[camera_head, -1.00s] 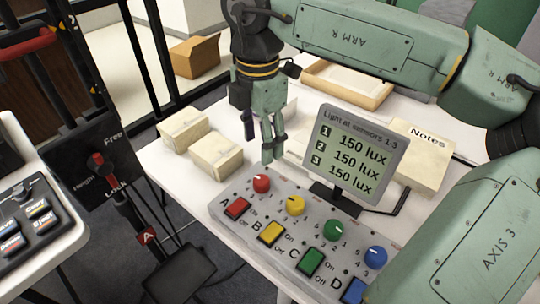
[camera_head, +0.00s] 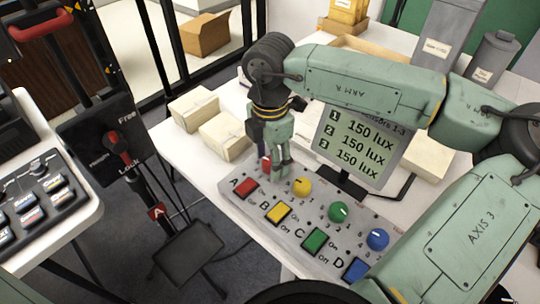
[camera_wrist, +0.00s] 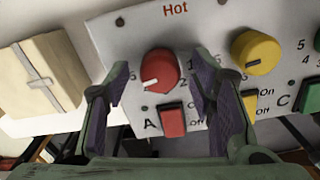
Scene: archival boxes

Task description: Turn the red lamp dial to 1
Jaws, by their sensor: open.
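The red lamp dial (camera_wrist: 160,70) sits on the grey control panel (camera_wrist: 115,40), above the red switch marked A (camera_wrist: 171,120). Its white pointer mark points to the lower left in the wrist view, away from the 1 at its upper right. My gripper (camera_wrist: 158,85) is open, with one finger on each side of the red dial and a gap showing to each finger. In the head view my gripper (camera_head: 275,172) points down over the dial (camera_head: 266,163), which it partly hides. The monitor (camera_head: 358,142) reads 150 lux on all three lines.
The yellow dial (camera_wrist: 256,53) is close to the right finger. Green (camera_head: 338,212) and blue (camera_head: 377,239) dials stand further along the panel. Pale boxes (camera_head: 225,135) lie to the left on the white table. The monitor stands close behind the panel.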

